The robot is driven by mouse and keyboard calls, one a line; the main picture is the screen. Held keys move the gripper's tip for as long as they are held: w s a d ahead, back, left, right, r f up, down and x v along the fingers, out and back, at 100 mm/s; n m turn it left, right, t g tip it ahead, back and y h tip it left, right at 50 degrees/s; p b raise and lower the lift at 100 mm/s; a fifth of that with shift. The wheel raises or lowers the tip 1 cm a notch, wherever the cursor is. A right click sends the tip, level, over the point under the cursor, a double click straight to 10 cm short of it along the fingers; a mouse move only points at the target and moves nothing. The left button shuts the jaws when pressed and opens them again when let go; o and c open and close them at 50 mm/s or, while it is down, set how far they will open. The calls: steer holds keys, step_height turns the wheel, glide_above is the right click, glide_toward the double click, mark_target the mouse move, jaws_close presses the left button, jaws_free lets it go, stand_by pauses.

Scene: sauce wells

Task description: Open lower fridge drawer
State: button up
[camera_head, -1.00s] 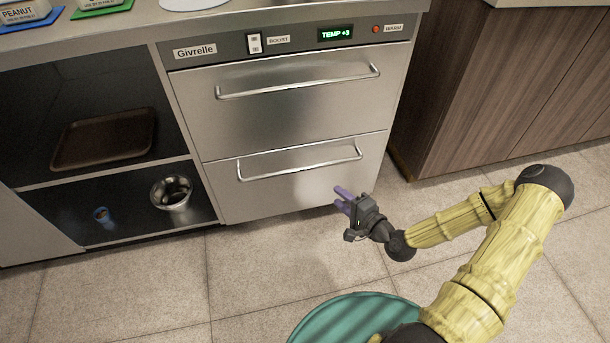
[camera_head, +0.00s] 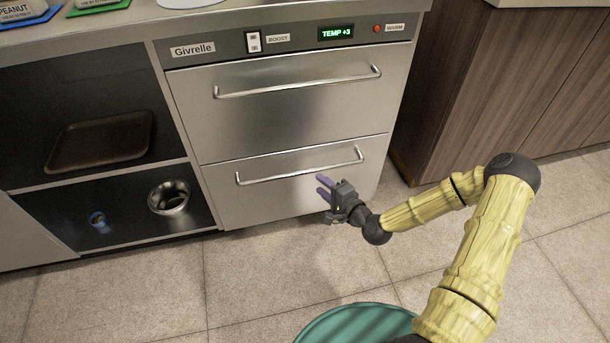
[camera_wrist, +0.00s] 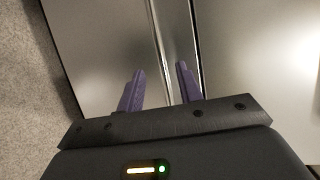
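The fridge (camera_head: 295,118) is a steel unit with two stacked drawers, and both look shut. The lower drawer (camera_head: 260,205) has a long horizontal bar handle (camera_head: 290,170). My gripper (camera_head: 320,184), with purple fingers, is in front of the lower drawer, just below the right half of its handle. In the wrist view the purple fingers (camera_wrist: 160,88) are apart with nothing between them. The handle bar (camera_wrist: 160,40) runs ahead of the gap between the fingertips, and contact with it does not show.
An open shelf unit on the left holds a brown tray (camera_head: 100,141), a metal pot (camera_head: 170,198) and a small blue cup (camera_head: 98,221). A wooden cabinet (camera_head: 500,80) stands on the right. The tiled floor (camera_head: 260,270) before the drawer is clear.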

mark_target(307, 173)
steer(key=b+x, duration=0.3)
steer(key=x, duration=0.6)
jaws_close()
